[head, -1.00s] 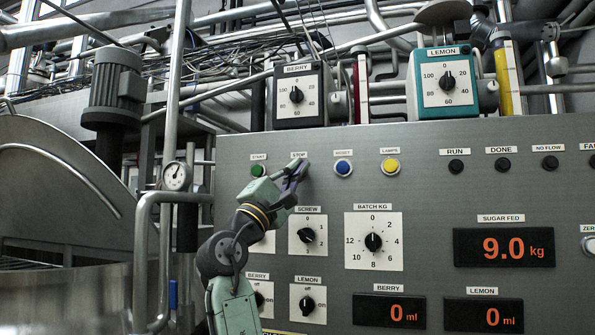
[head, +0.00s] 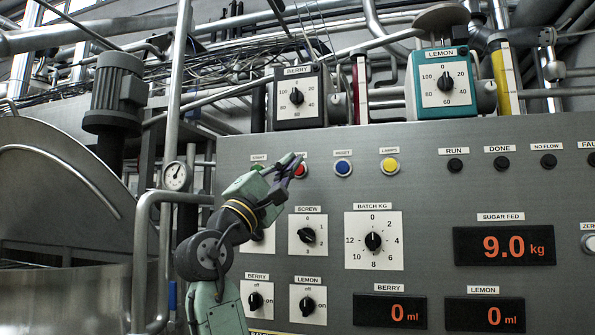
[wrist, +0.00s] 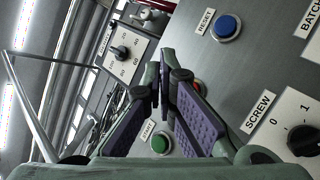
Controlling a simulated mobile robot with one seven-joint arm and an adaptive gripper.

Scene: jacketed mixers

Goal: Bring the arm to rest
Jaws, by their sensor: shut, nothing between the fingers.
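My gripper (head: 291,164) is shut and empty, its fingertips just left of the red stop button (head: 300,170) on the grey control panel (head: 420,180). In the head view my arm rises from the bottom left, with the gripper pointing up and right. In the wrist view the gripper's purple-padded fingers (wrist: 160,85) meet at the tips, and the red button is mostly hidden behind them. The green start button (wrist: 160,143) shows below the fingers and the blue reset button (wrist: 227,27) above right. I cannot tell whether the fingertips touch the panel.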

